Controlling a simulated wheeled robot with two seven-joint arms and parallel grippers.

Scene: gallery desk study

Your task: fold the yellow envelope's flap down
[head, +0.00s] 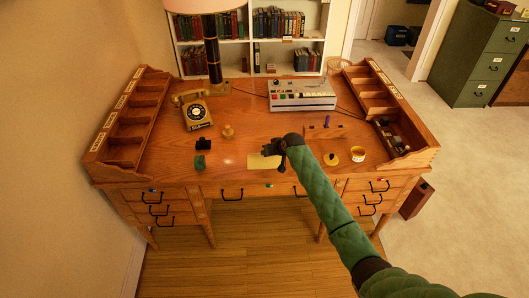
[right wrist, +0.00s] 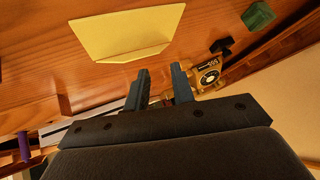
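The yellow envelope (head: 257,163) lies on the desk near its front edge, partly hidden by my right gripper in the head view. In the right wrist view the envelope (right wrist: 118,30) shows its flap (right wrist: 143,53) along the edge closest to the fingers, as a strip bent at a crease; it looks raised, not lying flat on the body. My right gripper (head: 271,149) is above the envelope's far right part. In the right wrist view its two fingers (right wrist: 161,84) are apart with nothing between them, and a gap shows between them and the flap. My left gripper is not in view.
A yellow telephone (head: 197,114), a black object (head: 204,144) and a green block (head: 200,162) are left of the envelope. A yellow lid (head: 330,159) and a tub (head: 358,154) are on the right. A grey machine (head: 302,95) stands behind.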

